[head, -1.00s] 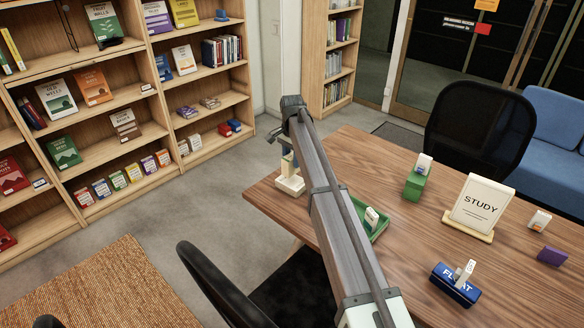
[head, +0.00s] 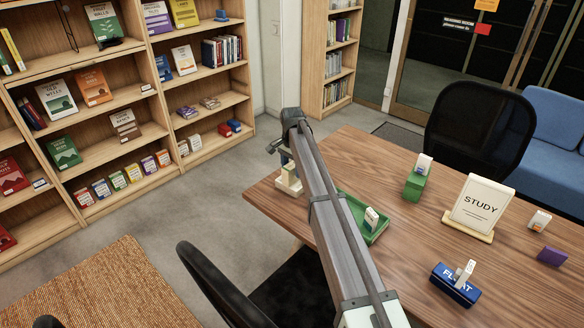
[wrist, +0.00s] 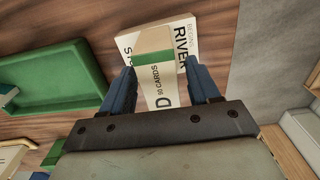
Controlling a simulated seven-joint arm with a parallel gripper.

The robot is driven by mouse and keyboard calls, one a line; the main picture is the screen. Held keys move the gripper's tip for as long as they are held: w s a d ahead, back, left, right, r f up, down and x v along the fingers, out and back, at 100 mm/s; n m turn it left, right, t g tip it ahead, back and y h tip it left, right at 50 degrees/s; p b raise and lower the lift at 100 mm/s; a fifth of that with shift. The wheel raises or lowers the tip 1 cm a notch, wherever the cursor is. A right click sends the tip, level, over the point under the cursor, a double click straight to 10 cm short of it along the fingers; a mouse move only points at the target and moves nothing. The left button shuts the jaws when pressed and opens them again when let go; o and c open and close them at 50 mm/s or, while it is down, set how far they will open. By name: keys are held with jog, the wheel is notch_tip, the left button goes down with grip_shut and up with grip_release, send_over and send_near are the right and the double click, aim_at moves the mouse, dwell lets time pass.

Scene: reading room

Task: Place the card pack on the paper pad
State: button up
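The card pack (wrist: 163,85) is a white box with a green band and "50 CARDS" printed on it. In the head view the cream pad (head: 289,187) lies at the table's left corner, with my gripper (head: 287,166) just above. I cannot tell whether pack and pad touch.
A green tray (head: 379,233) holding a small white box (head: 371,218) is to the right of the pad. The table edge is close to the pad.

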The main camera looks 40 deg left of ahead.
aim_at(292, 165)
jog(key=shift+o, duration=0.4)
jog(key=shift+r, duration=0.1)
notch_tip(292, 165, up, 12)
dwell(0.4)
